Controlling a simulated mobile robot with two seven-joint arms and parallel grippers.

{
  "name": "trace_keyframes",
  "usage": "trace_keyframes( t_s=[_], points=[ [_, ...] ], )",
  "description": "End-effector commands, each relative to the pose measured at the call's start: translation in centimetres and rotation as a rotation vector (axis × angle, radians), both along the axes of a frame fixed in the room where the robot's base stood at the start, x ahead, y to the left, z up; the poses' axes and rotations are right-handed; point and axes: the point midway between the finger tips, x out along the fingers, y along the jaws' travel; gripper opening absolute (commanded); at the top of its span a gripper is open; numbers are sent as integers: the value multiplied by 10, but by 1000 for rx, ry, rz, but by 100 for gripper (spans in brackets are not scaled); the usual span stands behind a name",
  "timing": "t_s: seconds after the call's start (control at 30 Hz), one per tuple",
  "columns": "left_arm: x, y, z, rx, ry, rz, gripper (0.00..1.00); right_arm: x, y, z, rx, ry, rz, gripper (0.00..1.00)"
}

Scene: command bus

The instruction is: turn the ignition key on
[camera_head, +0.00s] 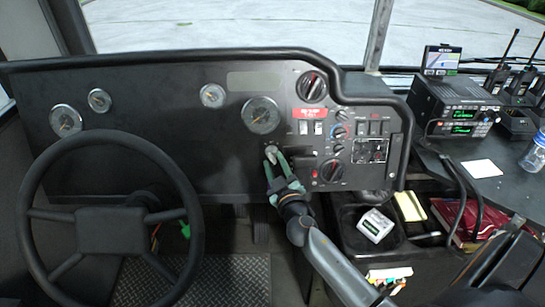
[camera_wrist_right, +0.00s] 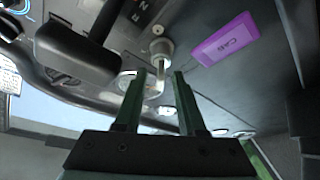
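The ignition key (camera_head: 271,151) shows as a small pale piece on the lower dashboard, right of the steering wheel. In the right wrist view, a round metal ignition switch (camera_wrist_right: 162,48) with a pale stem shows just beyond my fingertips. My right gripper (camera_head: 277,164) is at the key in the head view. In the wrist view, its two green fingers (camera_wrist_right: 158,80) are apart, with the pale stem between them and a visible gap. I cannot tell whether either finger touches it. My left gripper is not in view.
The steering wheel (camera_head: 108,228) is to the left. A black lever housing (camera_head: 302,163) sits close right of the key, below knobs and switches. A purple tag (camera_wrist_right: 225,39) is near the switch in the wrist view. A console tray (camera_head: 348,238) lies below right.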

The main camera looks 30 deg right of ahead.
Motion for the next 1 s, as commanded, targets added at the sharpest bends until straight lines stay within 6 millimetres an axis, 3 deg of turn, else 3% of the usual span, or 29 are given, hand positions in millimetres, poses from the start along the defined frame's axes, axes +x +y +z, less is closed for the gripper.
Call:
trace_keyframes(
  t_s=[0.2, 0.57, 0.9, 1.0],
  points=[
    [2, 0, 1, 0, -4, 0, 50, 20, -6, 0, 0, 1, 1, 40],
    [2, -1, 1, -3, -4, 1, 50, 23, -7, -1, 1, 0, 1, 40],
    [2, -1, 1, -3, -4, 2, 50, 23, -7, -1, 1, 0, 1, 1],
    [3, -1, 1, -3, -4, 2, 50, 23, -7, -1, 1, 0, 1, 0]
  ],
)
